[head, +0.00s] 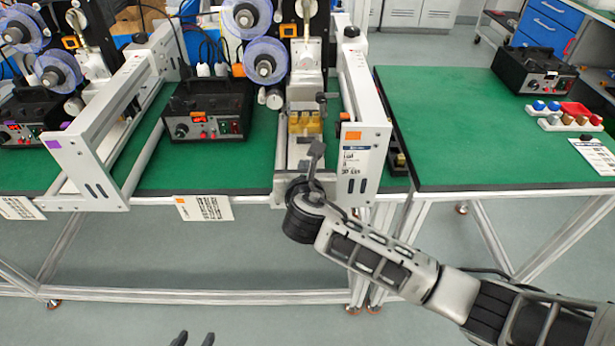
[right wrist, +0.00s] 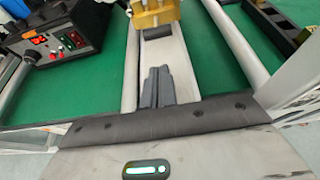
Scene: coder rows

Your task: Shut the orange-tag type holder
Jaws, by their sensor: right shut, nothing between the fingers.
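The orange-tag machine stands mid-left in the head view, with an orange tag (head: 352,135) on its white side plate (head: 362,160). Its brass-yellow type holder (head: 305,122) sits between the side rails, above a pale slide bed. The holder also shows at the top of the right wrist view (right wrist: 152,14). My right gripper (head: 316,152) is over the front of the bed, on the near side of the holder. In the right wrist view its fingers (right wrist: 157,75) are together and empty, pointing at the holder with a gap visible.
A black control box (head: 207,110) with an orange tag stands left of the machine. A purple-tag machine (head: 85,150) is farther left. The right green table (head: 460,130) is mostly clear, with another control box (head: 535,72) and coloured knobs at its back right.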

